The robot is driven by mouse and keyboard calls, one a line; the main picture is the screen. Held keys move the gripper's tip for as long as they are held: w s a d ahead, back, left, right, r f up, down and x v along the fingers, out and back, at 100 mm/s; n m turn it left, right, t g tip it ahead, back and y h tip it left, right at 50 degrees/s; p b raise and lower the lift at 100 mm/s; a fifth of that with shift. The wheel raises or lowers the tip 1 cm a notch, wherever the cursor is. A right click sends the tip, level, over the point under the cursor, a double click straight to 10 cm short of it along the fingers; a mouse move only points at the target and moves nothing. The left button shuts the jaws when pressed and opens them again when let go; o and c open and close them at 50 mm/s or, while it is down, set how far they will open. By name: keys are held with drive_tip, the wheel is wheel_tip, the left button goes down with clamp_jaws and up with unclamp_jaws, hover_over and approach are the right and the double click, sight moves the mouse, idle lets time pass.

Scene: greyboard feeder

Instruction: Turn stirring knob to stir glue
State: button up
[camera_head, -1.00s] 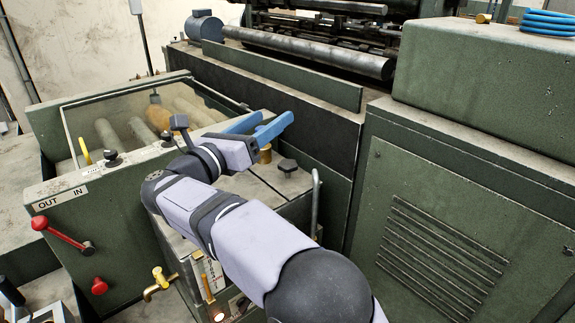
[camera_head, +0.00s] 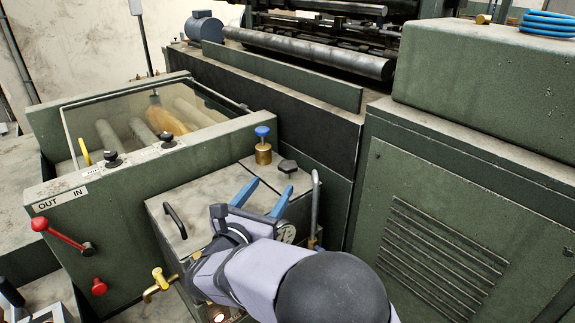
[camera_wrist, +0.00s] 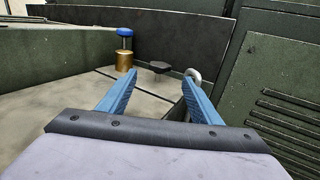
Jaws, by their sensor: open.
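A dark lobed knob (camera_head: 288,166) stands on the grey lid of the glue tank (camera_head: 190,202). To its left is a brass fitting (camera_head: 263,155) with a blue cap (camera_head: 262,131). I cannot tell for sure which of these is the stirring knob. My gripper (camera_head: 268,188) is open and empty, over the lid on the near side of both. In the wrist view, the dark knob (camera_wrist: 159,67) is beyond and between the blue fingers (camera_wrist: 158,82), apart from them. The brass fitting (camera_wrist: 123,60) is left of it, beyond the left fingertip.
A bent grey pipe (camera_head: 316,200) rises right of the dark knob, close to my right finger. A black handle (camera_head: 174,220) is on the lid's left. A glass-covered roller trough (camera_head: 150,115) lies behind left. A green louvred cabinet (camera_head: 450,230) stands at right.

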sight(284, 169)
drive_tip(key=shift+w, duration=0.1)
drive_tip(key=p+x, duration=0.2)
drive_tip(key=x, duration=1)
drive_tip(key=shift+p, duration=0.4)
drive_tip(key=c, duration=1)
